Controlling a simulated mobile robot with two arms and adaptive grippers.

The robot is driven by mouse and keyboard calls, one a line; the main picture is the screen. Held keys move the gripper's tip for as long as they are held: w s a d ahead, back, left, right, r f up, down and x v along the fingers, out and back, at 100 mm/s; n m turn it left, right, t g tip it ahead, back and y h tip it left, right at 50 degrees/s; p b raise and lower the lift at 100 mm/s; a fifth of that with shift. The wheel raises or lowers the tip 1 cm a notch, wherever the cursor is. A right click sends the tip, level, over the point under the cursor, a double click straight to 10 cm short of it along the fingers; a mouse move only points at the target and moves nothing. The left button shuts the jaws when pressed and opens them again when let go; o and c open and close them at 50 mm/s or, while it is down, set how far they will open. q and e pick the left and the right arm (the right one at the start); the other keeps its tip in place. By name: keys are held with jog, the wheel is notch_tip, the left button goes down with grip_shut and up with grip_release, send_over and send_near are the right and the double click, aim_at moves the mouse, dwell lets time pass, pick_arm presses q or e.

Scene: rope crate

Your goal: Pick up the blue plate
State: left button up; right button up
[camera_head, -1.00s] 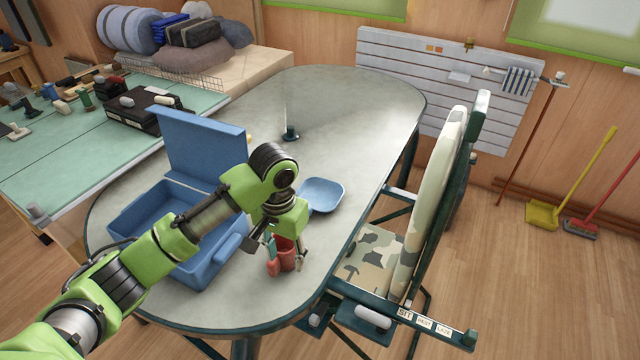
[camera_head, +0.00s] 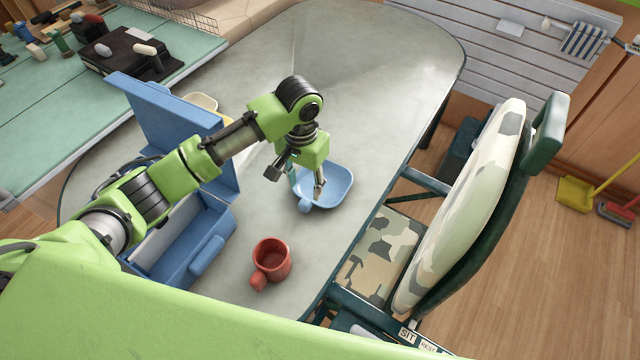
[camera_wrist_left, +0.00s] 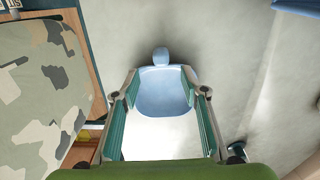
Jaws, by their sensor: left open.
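The blue plate (camera_head: 338,187) is a shallow dish with a rounded handle knob, lying on the grey oval table (camera_head: 370,70). My left gripper (camera_head: 298,182) is open and empty above the plate's near, left side and hides part of it. In the left wrist view the plate (camera_wrist_left: 163,98) shows between the two open fingers (camera_wrist_left: 161,88), with its knob beyond the fingertips. I cannot tell whether the fingers touch the plate.
A red mug (camera_head: 272,258) stands on the table's near part. An open blue crate (camera_head: 185,245) with a raised lid is left of it. A camouflage chair (camera_head: 465,205) is close to the table's right edge. The table's far part is clear.

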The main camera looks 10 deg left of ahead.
aim_at(305, 201)
pick_arm(q)
notch_tip(305, 201, down, 4)
jog(key=shift+f, duration=0.6)
notch_tip(305, 201, down, 4)
jog(key=shift+a+r+p, duration=0.1)
jog(key=shift+r+p, duration=0.1)
jog(key=shift+p, duration=0.3)
jog(key=shift+f, duration=0.55)
pick_arm(e)
jog(key=shift+w+d+r, duration=0.2)
jog(key=shift+w+r, duration=0.35)
jog(key=shift+w, duration=0.2)
pick_arm(q)
grip_shut()
